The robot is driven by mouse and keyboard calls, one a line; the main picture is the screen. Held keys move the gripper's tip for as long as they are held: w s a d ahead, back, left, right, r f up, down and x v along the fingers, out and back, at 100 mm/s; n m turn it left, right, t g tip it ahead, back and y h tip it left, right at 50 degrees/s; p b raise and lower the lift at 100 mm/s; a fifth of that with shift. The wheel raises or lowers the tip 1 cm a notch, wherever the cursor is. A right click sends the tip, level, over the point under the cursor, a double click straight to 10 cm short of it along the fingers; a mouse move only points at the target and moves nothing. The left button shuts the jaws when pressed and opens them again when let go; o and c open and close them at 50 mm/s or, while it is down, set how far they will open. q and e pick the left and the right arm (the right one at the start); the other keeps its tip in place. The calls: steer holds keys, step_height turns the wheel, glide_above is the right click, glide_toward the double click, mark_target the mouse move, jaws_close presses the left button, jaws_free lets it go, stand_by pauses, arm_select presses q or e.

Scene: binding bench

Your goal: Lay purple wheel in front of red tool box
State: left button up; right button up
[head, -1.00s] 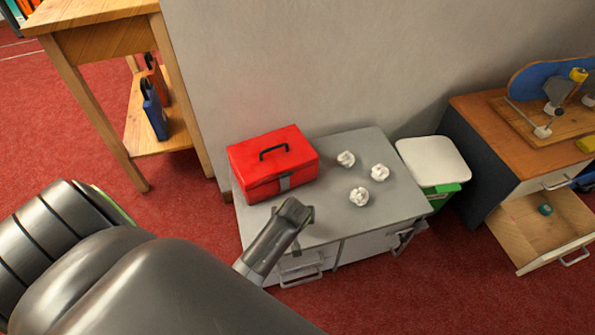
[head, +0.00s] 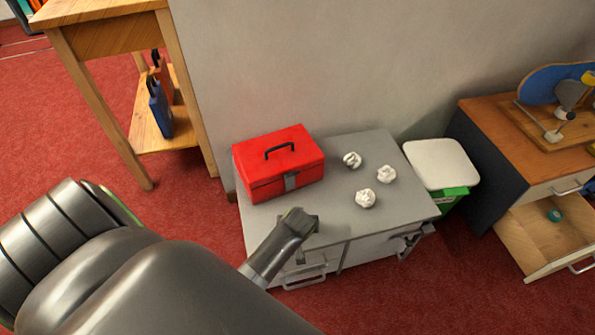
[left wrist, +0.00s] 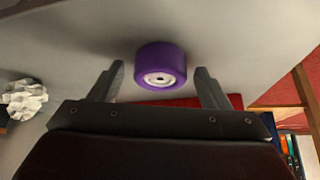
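The red tool box (head: 262,180) stands closed on the left part of the grey cabinet top (head: 335,210). Part of it also shows as a red strip in the left wrist view (left wrist: 190,101). My left gripper (head: 300,220) is over the cabinet's front part, in front of the box. The left wrist view shows its fingers (left wrist: 160,82) apart. The purple wheel (left wrist: 160,66), with a white hub, is between and just beyond the fingertips, with a gap on each side. The wheel is hidden in the head view. I cannot tell whether it touches the cabinet top. My right gripper is out of view.
Several crumpled papers (head: 365,198) lie right of the box. A white-lidded bin (head: 440,163) stands beside the cabinet. A wooden cabinet (head: 515,140) at right has an open drawer (head: 515,245) holding a small teal round thing (head: 555,216). A wooden table (head: 100,40) is at left.

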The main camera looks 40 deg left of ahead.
arm_select(q)
steer(key=shift+s+d+r+p, duration=0.15)
steer(key=shift+r+p, duration=0.15)
steer(key=shift+r, duration=0.2)
steer(key=p+v, duration=0.4)
steer(key=v, duration=0.7)
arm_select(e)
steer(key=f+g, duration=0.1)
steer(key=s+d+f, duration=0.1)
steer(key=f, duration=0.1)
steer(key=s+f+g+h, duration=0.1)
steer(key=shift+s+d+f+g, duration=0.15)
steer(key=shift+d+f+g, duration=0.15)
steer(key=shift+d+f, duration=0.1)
arm_select(q)
steer(key=s+f+m+g+h, duration=0.1)
steer(key=s+f+m, duration=0.1)
steer(key=s, duration=0.8)
steer(key=s+a+f+m+g+h, duration=0.1)
steer(key=s+f+m+g+h, duration=0.1)
steer(key=s, duration=0.9)
steer(key=shift+a+f+m+g+h, duration=0.15)
steer(key=shift+f+m+g+h, duration=0.25)
steer(key=shift+m, duration=0.3)
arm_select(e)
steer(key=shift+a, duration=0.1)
